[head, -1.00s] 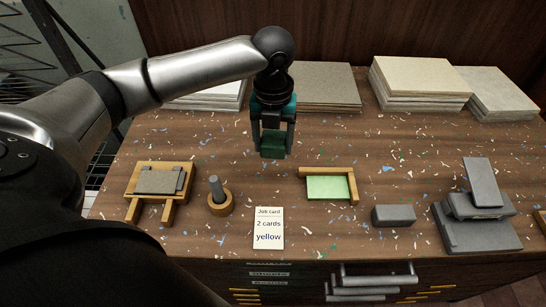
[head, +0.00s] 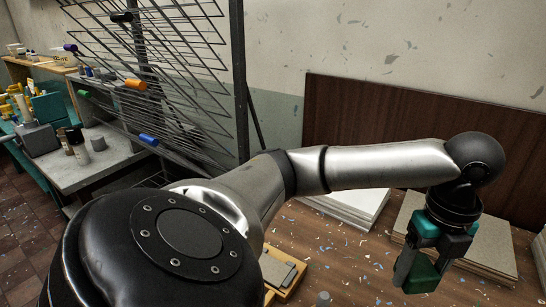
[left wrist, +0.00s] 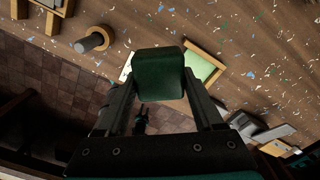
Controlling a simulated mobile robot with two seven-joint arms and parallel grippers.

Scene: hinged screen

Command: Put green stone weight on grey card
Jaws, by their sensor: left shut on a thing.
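The green stone weight (head: 422,276) is a dark green block held between the fingers of my left gripper (head: 430,268), above the table. It also shows in the left wrist view (left wrist: 160,75), clamped between both fingers. A grey card-like sheet (head: 275,269) lies in a wooden frame at the bottom of the head view, left of my gripper and partly hidden by my arm. A stack of larger grey boards (head: 490,248) lies behind my gripper. I cannot tell for sure which grey piece is the task's card. My right gripper is out of view.
A white board stack (head: 352,207) stands at the back of the table. In the left wrist view, a round wooden holder with a grey post (left wrist: 95,40) and a wooden frame with a light green sheet (left wrist: 200,65) lie below. A wire rack (head: 150,60) stands at the left.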

